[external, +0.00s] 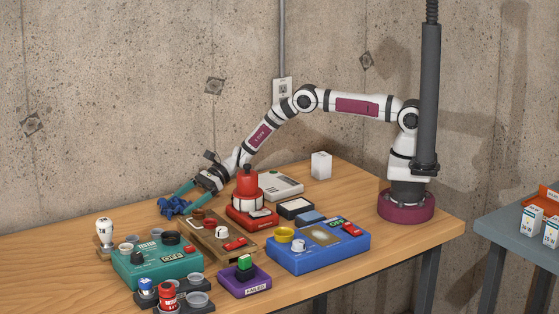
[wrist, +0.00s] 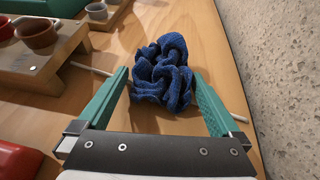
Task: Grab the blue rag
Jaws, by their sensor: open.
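The blue rag (wrist: 165,72) lies crumpled on the wooden table in the wrist view, ahead of and partly between my fingers. My gripper (wrist: 163,85) is open, with one teal finger to the left of the rag and one to the right. Nothing is clamped between them. In the external view the rag (external: 174,206) is a small dark blue heap near the wall. My gripper (external: 180,195) comes down to it from the upper right, and its fingers partly cover the rag.
A wooden stand with small pots (wrist: 42,75) is left of the rag. A teal panel box (external: 150,266), a red device (external: 247,205) and a blue panel box (external: 315,253) crowd the table. The concrete wall (wrist: 285,60) is close on the right. Bare wood (external: 50,262) lies at left.

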